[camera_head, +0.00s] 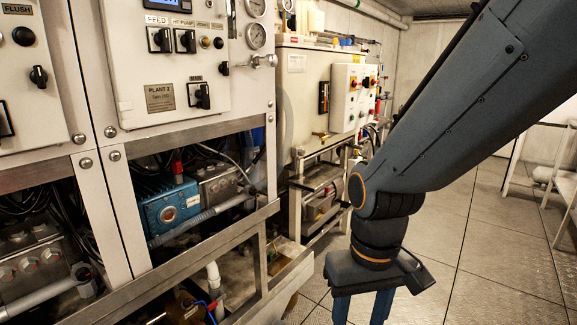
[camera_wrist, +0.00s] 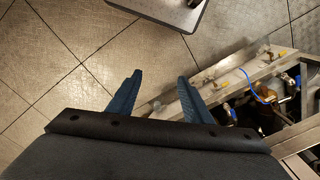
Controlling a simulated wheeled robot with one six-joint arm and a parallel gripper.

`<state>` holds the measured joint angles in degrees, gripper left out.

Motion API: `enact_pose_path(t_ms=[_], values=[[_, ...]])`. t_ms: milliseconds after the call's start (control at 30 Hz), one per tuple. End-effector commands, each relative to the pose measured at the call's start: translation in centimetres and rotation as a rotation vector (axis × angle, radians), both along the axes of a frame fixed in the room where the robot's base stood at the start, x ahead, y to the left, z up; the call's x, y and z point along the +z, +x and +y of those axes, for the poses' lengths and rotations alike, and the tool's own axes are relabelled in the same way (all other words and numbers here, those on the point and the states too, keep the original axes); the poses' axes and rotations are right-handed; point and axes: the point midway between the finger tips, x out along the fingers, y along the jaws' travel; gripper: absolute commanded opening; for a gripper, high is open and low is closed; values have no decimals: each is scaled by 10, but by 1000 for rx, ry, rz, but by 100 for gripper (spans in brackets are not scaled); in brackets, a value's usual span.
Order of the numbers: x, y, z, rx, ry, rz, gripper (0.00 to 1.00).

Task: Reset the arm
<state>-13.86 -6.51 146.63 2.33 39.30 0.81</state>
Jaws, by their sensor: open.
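My gripper (camera_head: 362,308) hangs at the end of my dark arm, to the right of the watermaker panels in the head view. Its two blue fingers point down and are cut off by the lower picture edge. In the wrist view my gripper (camera_wrist: 157,92) shows both blue fingers spread apart, with nothing between them but the tiled floor and part of a metal frame. The gripper is open and empty. My arm reaches down from the upper right and hides part of the room behind it.
The Plant 2 control panel (camera_head: 165,60) stands at left, above an open frame with a blue pump (camera_head: 170,208). A cream cabinet (camera_head: 312,95) stands farther back. The tiled floor (camera_head: 480,245) is clear at right, before a white rack (camera_head: 560,185).

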Motion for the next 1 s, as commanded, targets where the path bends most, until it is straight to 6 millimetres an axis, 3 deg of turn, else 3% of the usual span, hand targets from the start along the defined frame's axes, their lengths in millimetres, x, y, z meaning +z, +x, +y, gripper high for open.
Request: enact_pose_path(t_ms=[33, 400, 600, 1000], values=[[18, -3, -8, -25, -3, 3, 46], [74, -11, -59, -167, -18, 8, 46], [84, -14, -74, -201, -22, 7, 46], [84, -13, -75, -204, -23, 7, 46]])
